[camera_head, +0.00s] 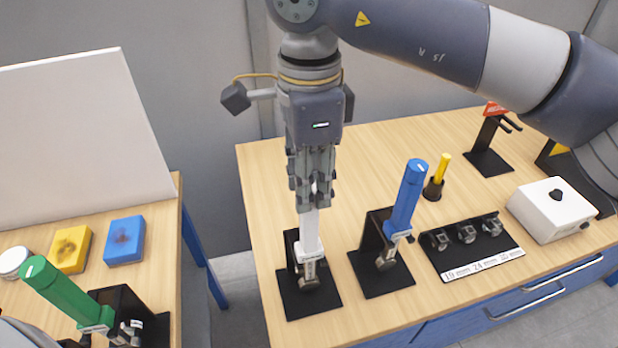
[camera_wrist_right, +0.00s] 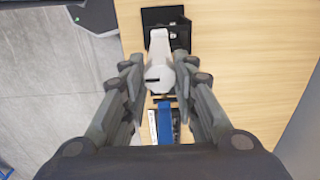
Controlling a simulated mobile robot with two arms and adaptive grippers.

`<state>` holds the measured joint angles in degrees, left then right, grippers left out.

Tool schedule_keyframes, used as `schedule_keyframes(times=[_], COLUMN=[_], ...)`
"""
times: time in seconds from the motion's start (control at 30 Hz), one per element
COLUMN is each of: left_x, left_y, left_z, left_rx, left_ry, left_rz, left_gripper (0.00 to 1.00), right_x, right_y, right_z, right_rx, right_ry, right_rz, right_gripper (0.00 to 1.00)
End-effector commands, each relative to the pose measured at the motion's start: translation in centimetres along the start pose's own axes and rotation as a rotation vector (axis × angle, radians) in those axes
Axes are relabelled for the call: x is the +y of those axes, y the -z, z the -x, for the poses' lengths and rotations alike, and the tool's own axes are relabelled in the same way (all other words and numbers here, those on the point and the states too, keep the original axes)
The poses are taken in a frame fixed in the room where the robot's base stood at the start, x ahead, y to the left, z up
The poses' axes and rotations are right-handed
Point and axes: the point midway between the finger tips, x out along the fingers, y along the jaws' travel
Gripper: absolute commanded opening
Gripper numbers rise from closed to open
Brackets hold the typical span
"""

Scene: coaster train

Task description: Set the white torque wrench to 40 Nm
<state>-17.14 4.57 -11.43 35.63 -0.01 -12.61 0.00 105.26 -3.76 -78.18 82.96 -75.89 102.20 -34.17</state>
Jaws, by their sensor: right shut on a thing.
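The white torque wrench (camera_head: 309,232) stands upright, slightly tilted, in a black stand (camera_head: 309,303) at the front left of the right-hand table. My right gripper (camera_head: 315,192) comes from above and is shut on the top of its white handle. In the right wrist view the white wrench (camera_wrist_right: 160,62) lies between the two fingers (camera_wrist_right: 160,85), its round end with a dark slot facing the camera. The scale setting is too small to read. My left gripper is not in view.
A blue wrench (camera_head: 407,196) stands in its own stand close to the right. Beyond are a socket rack (camera_head: 467,262), a yellow-handled tool (camera_head: 440,172) and a white box (camera_head: 550,212). A green wrench (camera_head: 60,292) and yellow and blue blocks (camera_head: 124,241) are on the left table, across a gap.

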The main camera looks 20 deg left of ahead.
Motion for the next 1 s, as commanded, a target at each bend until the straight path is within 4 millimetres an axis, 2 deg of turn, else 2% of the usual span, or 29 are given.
schedule_keyframes(times=[0.23,0.47,1.0], left_x=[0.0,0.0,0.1], left_y=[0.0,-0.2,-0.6], left_z=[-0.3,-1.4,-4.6], left_rx=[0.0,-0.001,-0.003], left_ry=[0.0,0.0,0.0], left_rz=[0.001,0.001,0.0], left_gripper=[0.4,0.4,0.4], right_x=[0.0,0.0,0.0], right_y=[0.0,0.0,-0.1], right_z=[-0.1,-0.2,-0.2], right_rx=[0.0,0.0,-0.001], right_ry=[0.001,0.001,0.001], right_rz=[-0.025,-0.138,-0.631], right_gripper=[0.03,0.03,0.03])
